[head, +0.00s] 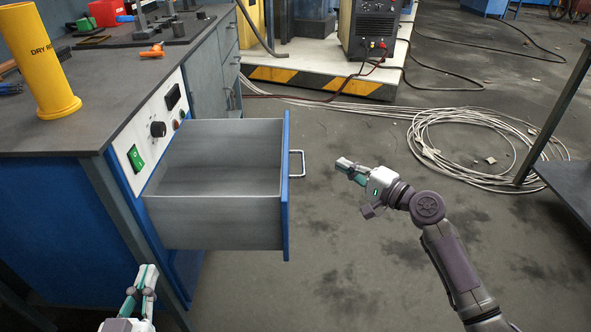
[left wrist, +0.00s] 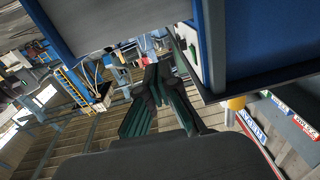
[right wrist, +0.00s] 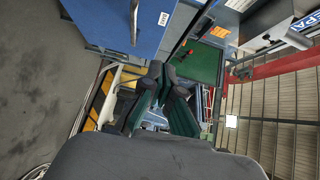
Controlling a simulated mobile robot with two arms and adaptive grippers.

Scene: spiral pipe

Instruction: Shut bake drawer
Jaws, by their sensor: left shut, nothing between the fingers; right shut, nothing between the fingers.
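The bake drawer (head: 215,215) is pulled well out of the blue workbench cabinet in the head view. It is a grey metal box, empty inside as far as I see, with a blue front panel (head: 286,185) and a metal handle (head: 298,163). My right gripper (head: 345,164) is shut and empty, a little right of the handle and apart from it. The right wrist view shows the blue front (right wrist: 120,25) and the handle (right wrist: 133,22) close by. My left gripper (head: 146,272) is shut and empty, low beside the cabinet, below the drawer's near side.
A control panel (head: 150,130) with knobs and a green switch is behind the drawer. A yellow tube (head: 45,65) stands on the bench top (head: 100,110). Coiled cables (head: 470,145) lie on the floor, and a dark table (head: 570,150) stands at the right. The floor before the drawer is clear.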

